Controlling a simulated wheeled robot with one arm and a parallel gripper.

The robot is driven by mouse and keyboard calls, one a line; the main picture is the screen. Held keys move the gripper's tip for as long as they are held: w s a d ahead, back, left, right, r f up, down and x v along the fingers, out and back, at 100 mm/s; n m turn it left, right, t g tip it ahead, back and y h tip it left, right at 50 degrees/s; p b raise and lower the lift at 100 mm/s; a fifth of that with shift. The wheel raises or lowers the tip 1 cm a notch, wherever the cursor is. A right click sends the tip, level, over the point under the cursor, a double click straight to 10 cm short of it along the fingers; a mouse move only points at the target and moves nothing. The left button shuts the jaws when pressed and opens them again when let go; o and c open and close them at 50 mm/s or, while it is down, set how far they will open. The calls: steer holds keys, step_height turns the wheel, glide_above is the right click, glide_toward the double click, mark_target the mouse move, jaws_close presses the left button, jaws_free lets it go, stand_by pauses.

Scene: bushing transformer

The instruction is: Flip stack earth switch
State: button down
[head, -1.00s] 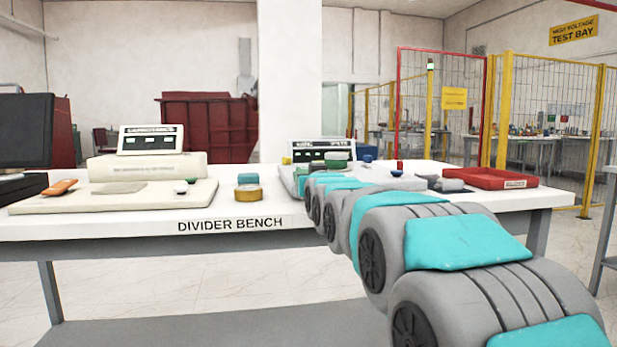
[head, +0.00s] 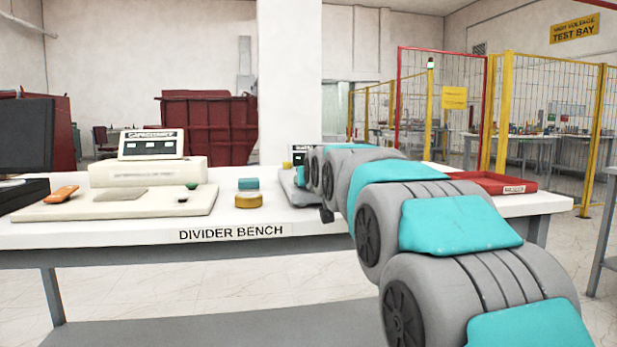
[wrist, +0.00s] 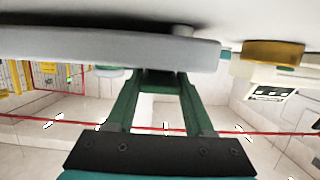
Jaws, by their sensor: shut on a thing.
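The instrument at the right of the bench, on a grey base (head: 288,187), is mostly covered by my arm in the head view. In the wrist view, which looks upside down, the edge of its grey base (wrist: 60,47) spans the top. My gripper (wrist: 159,80) has two green fingers, close together at the tips, right at this edge. They are shut on a small part there, mostly hidden by the fingers and the base. It looks to be the stack earth switch, but its shape and position cannot be made out. The gripper is hidden behind my arm in the head view.
A red tray (head: 495,183) lies at the right. Open floor lies in front.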

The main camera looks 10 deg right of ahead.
steer(key=shift+r+g, duration=0.1)
steer(key=shift+g, duration=0.2)
steer(key=shift+c, duration=1.4)
jaws_free()
steer(key=shift+v, duration=3.85)
